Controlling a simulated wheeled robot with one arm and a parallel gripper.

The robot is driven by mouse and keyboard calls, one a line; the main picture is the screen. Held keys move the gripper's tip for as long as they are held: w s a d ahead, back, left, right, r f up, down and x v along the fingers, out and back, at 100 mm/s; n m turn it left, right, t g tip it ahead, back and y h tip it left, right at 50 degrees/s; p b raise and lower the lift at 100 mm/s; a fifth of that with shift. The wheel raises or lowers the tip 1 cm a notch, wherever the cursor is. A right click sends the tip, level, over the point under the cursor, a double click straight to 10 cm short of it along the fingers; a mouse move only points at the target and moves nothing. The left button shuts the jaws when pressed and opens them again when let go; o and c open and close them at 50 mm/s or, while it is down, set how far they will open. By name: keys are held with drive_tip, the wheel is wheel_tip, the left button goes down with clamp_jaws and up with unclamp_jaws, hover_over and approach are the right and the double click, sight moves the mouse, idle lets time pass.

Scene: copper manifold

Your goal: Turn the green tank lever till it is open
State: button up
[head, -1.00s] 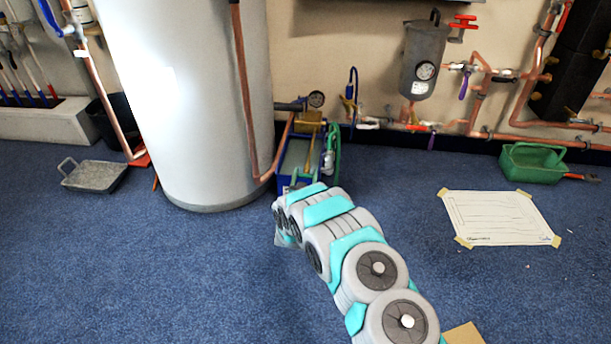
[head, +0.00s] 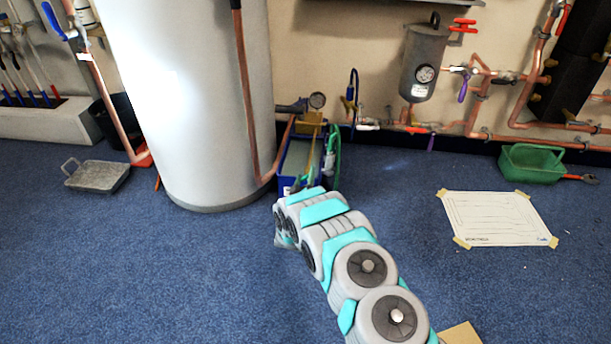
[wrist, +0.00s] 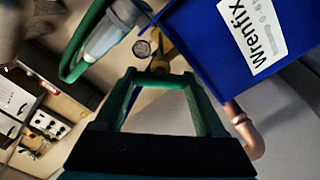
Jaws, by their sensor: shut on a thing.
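In the wrist view, my gripper (wrist: 161,80) is shut, its two green fingers coming together at the top. A narrow green piece at the fingertips appears to be the lever; it is hard to tell apart from the fingers. Brass parts and a round gauge (wrist: 141,48) are just beyond the fingertips. A blue tank (wrist: 218,50) with a white Wrenfix label is at the upper right. In the head view, the blue tank (head: 287,181) stands beside the white cylinder, with brass parts on top. My arm hides my gripper and the lever there.
A tall white cylinder (head: 195,110) stands close left of the blue tank. A green hose (head: 337,155) hangs at the tank's right side. Copper pipes (head: 480,105) line the wall. A green tray (head: 532,163) and a taped paper sheet (head: 495,217) lie right. The blue floor between is clear.

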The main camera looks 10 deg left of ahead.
drive_tip(key=n+p, duration=0.1)
drive_tip(key=n, duration=0.3)
drive_tip(key=shift+a+n, duration=0.15)
drive_tip(key=shift+n, duration=0.15)
drive_tip(key=n, duration=0.4)
drive_tip(key=shift+f+n+p, duration=0.2)
drive_tip(key=shift+n+p, duration=0.1)
drive_tip(key=o, duration=1.3)
drive_tip(key=shift+s+a+p, duration=0.15)
drive_tip(key=shift+s+p, duration=0.2)
drive_tip(key=shift+s, duration=3.55)
